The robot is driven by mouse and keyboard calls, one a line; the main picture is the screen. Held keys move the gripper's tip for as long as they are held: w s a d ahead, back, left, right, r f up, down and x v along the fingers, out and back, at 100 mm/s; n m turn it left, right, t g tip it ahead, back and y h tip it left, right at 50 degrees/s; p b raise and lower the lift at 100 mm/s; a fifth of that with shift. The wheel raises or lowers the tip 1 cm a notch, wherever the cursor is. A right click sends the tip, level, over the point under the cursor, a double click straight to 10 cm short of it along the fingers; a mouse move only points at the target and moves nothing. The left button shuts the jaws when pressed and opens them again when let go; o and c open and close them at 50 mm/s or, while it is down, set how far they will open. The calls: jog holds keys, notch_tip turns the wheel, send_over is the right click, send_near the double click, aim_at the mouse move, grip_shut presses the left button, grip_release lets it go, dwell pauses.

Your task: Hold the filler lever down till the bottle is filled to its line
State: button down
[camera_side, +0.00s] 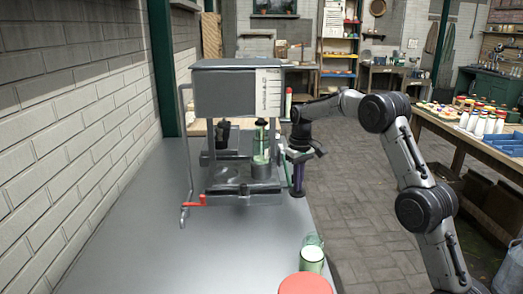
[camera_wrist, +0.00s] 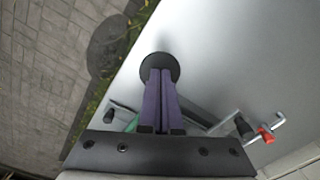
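The filler (camera_side: 238,92) is a grey tank on a frame standing on the grey bench. A greenish bottle (camera_side: 262,136) stands upright under the tank; its fill level and line are too small to read. My gripper (camera_side: 298,190) points down at the filler's right front, its purple fingers together. In the wrist view my gripper (camera_wrist: 160,76) shows the fingers side by side with only a thin seam. A round black pad (camera_wrist: 160,66), possibly the lever's end, lies just beyond the fingertips; I cannot tell whether they touch it.
A red handle (camera_side: 195,200) sits at the filler's lower left and also shows in the wrist view (camera_wrist: 265,134). A glass with white contents (camera_side: 312,258) and a red-topped thing (camera_side: 305,284) stand at the bench's front. The bench (camera_side: 235,255) is clear between. A brick wall (camera_side: 70,130) bounds the left.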

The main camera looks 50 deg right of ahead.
jog(key=shift+f, duration=0.85)
dwell(5.8)
jog(key=shift+w+r, duration=0.1)
jog(key=shift+r, duration=2.05)
